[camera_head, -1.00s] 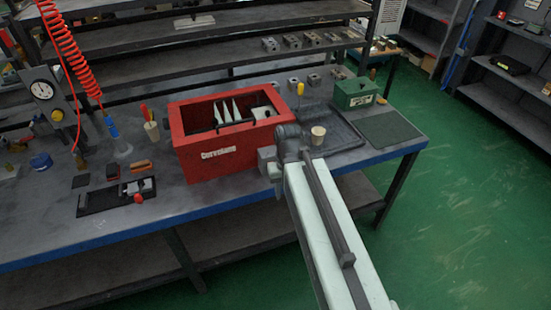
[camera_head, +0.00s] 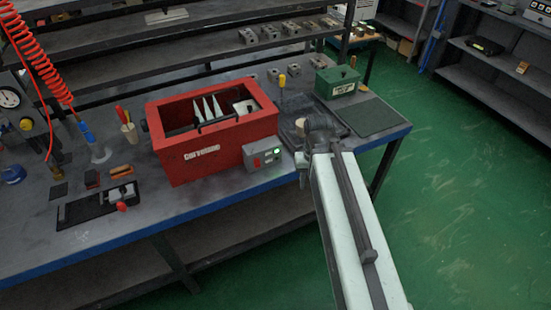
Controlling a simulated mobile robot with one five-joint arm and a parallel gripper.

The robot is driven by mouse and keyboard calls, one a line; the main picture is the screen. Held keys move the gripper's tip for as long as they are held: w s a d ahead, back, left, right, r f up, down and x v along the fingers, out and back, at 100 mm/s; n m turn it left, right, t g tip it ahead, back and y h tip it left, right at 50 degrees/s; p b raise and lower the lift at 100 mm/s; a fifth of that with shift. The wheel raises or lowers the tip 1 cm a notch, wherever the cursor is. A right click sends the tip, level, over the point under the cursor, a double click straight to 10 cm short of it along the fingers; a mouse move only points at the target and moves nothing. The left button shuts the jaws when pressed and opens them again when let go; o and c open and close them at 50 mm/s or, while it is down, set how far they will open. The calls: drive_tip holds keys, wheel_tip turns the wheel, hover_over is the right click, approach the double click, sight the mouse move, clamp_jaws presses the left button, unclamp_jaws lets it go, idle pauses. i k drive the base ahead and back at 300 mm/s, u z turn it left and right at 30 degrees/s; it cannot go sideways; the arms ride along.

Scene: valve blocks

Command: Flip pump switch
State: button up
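A small grey switch box (camera_head: 263,156) is on the front right of the red open-topped tank (camera_head: 205,160). Its face has a dark red switch part on the left and a bright green light (camera_head: 277,151) at the upper right. The switch's exact position is too small to tell. My arm reaches up from the bottom right and ends just right of the box, apart from it in the picture. Only a small dark part of my gripper (camera_head: 302,166) seems to show beside the arm.
A dark tray (camera_head: 340,127) lies behind my arm, with a green box (camera_head: 337,82) and a dark mat (camera_head: 372,117) near it. A yellow-handled tool (camera_head: 282,82) stands behind the tank. A black fixture (camera_head: 85,208) is at the left.

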sight(257, 161)
drive_tip(key=z, duration=0.25)
drive_tip(key=k, duration=1.35)
drive_tip(key=u, duration=0.55)
drive_tip(key=i, duration=1)
drive_tip(key=z, duration=0.1)
